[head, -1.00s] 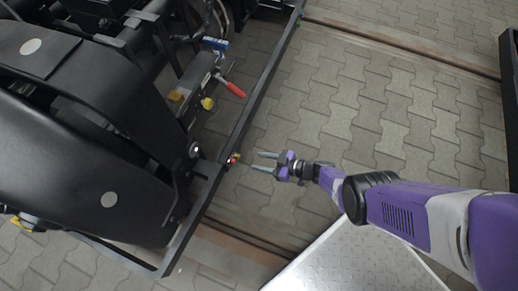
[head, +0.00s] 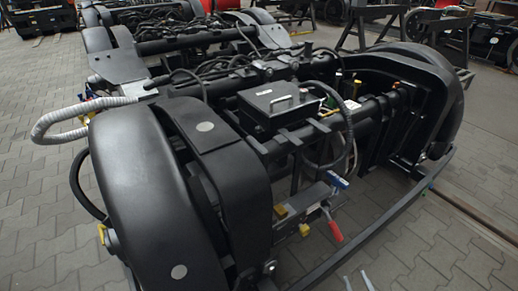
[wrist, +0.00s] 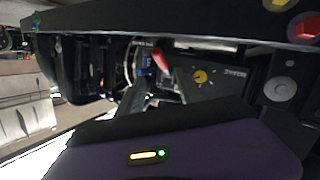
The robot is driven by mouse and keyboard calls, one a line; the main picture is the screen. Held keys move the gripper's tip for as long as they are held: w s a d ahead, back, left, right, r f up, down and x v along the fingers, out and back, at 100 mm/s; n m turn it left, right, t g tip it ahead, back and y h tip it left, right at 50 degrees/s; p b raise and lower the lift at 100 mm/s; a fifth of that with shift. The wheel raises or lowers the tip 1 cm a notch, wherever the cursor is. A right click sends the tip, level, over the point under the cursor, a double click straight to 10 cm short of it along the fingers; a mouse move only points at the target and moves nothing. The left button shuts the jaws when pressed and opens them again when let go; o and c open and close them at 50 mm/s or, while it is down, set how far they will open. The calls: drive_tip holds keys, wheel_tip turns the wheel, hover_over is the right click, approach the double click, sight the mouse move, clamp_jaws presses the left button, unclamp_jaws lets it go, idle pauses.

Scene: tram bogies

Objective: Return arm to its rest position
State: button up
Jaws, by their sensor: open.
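My gripper (head: 357,281) shows only as two grey fingertips at the bottom edge of the head view. The fingertips are apart and nothing shows between them. They are in front of the black bogie (head: 180,200), below the red-handled lever (head: 332,226), and look clear of it. The rest of my arm is out of the head view. In the wrist view a purple part of my own arm fills the bottom, and the red handle (wrist: 161,58) shows beyond it.
The bogie frame's low black bar (head: 385,212) runs along its near side. A grey hose (head: 75,118) loops out at left. Paved floor (head: 450,240) is open at right, beside a rail. More bogies stand behind. The wrist view shows a dark beam (wrist: 180,20) close across the top.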

drive_tip(key=s+a+r+m, duration=0.1)
drive_tip(key=s+a+r, duration=0.4)
drive_tip(key=s+r, duration=0.6)
drive_tip(key=s+a+r+m+g, duration=0.15)
drive_tip(key=s+a+r, duration=0.35)
drive_tip(key=s+r, duration=0.55)
drive_tip(key=s+a+r+m, duration=0.1)
drive_tip(key=s+a+r, duration=0.3)
drive_tip(key=s+r, duration=0.7)
wheel_tip(320, 180, up, 28)
drive_tip(key=p, duration=2.9)
drive_tip(key=shift+s+r, duration=0.2)
